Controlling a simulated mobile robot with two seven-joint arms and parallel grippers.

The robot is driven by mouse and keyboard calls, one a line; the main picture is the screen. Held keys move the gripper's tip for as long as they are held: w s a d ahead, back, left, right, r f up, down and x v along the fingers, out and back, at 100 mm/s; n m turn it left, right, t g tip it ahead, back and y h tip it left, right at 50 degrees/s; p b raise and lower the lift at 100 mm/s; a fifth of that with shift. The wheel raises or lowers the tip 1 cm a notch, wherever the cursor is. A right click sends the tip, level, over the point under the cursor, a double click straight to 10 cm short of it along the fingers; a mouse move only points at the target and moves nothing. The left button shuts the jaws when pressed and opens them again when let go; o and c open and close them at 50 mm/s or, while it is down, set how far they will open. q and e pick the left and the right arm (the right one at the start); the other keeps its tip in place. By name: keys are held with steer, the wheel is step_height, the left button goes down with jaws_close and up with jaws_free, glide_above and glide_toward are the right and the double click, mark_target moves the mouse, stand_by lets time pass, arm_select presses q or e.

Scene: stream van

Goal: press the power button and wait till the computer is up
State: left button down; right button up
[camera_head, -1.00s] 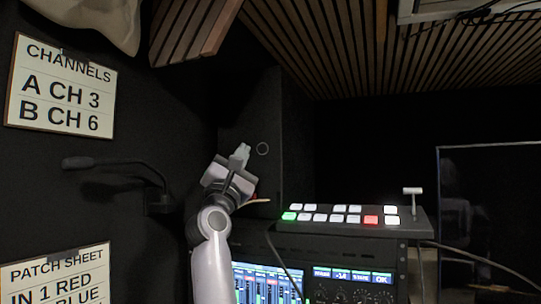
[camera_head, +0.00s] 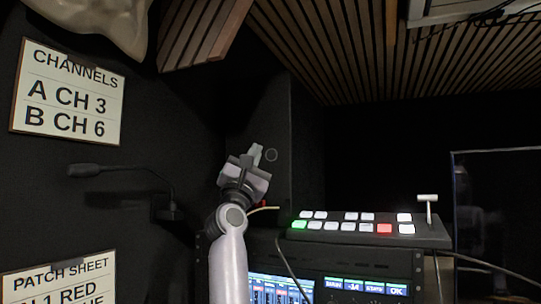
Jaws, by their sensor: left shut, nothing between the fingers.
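A black computer tower (camera_head: 304,140) stands behind the switcher panel, its front dark. A small grey ring (camera_head: 271,155) on its side-facing front looks like the power button; it is not lit. My left gripper (camera_head: 257,152) is shut and empty. Its fingertips point up beside the ring, just left of it in the picture; I cannot tell whether they touch the tower. My right gripper is not in view.
A switcher panel (camera_head: 372,236) with lit white, green and red buttons and a lever (camera_head: 428,198) sits on a rack with screens (camera_head: 366,286). A gooseneck microphone (camera_head: 130,170) juts from the left wall. A channels sign (camera_head: 68,92) and patch sheet (camera_head: 60,284) hang there.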

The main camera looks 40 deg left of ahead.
mark_target(271, 155)
arm_select(q)
steer(key=w, duration=0.1)
steer(key=w+a, duration=0.1)
steer(key=w, duration=0.1)
steer(key=w+p, duration=0.1)
steer(key=w, duration=0.1)
steer(key=shift+w+a, duration=0.25)
steer(key=shift+a, duration=0.15)
stand_by(0.8)
stand_by(1.0)
steer(key=shift+w+a, duration=0.1)
steer(key=shift+w, duration=0.3)
steer(key=shift+w+a+p, duration=0.1)
steer(key=shift+w+p, duration=0.25)
steer(key=shift+w, duration=0.05)
stand_by(0.5)
steer(key=shift+s, duration=0.1)
steer(key=shift+s+d, duration=0.2)
steer(key=shift+s, duration=0.5)
